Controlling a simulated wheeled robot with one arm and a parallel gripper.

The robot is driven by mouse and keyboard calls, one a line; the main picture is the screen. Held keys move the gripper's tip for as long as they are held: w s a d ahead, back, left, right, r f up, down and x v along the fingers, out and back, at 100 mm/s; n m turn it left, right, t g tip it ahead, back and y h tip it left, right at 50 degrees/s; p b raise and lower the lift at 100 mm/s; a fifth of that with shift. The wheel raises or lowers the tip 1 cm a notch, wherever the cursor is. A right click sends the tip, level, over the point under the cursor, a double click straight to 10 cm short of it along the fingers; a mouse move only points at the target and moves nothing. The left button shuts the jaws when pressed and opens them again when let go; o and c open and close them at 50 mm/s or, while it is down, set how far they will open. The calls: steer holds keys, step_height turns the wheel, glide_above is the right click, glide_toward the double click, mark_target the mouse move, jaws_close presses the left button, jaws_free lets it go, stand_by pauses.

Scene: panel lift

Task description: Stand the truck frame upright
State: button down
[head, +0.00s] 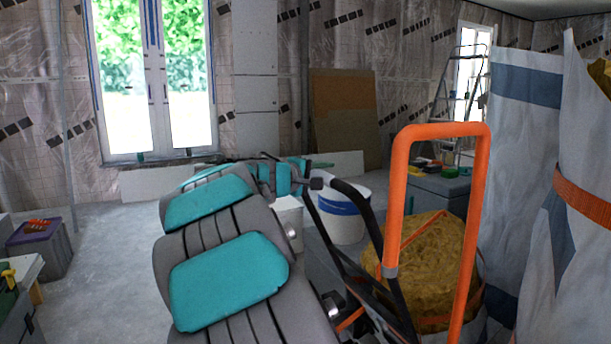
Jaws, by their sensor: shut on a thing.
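The truck frame (396,215) is at the right of the head view. It has a tall orange tube loop and black tubes that slope down from the upper left to the bottom. The orange loop stands nearly upright in the picture; the frame's lower end is cut off. My grey and teal arm reaches forward from the bottom middle. My gripper (316,183) is at its far end, shut on the top of the black tubing. The fingers are small and dark, so the exact grip is hard to see.
A yellow filled sack (432,262) and white bucket (343,225) stand behind the frame. Large white bags (522,150) crowd the right side. A grey box (440,191) and a stepladder (460,95) are farther back. Floor at left is clear beside a toolbox (38,250).

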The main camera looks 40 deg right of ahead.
steer(key=s+d+r+p, duration=0.1)
steer(key=s+d, duration=0.2)
steer(key=d, duration=0.9)
steer(key=s+d+r+p, duration=0.1)
steer(key=s+d+p, duration=0.1)
steer(key=d, duration=1)
steer(key=shift+s+d+r+y, duration=0.25)
steer(key=shift+s+d+y, duration=0.1)
steer(key=shift+s+y, duration=0.05)
steer(key=c, duration=0.8)
jaws_free()
steer(key=shift+s+d+f, duration=0.1)
steer(key=shift+f, duration=0.05)
steer(key=shift+c, duration=0.2)
steer(key=o, duration=0.3)
steer(key=shift+r, duration=0.45)
steer(key=shift+a+r, duration=0.15)
steer(key=shift+a, duration=0.05)
steer(key=shift+a+r, duration=0.1)
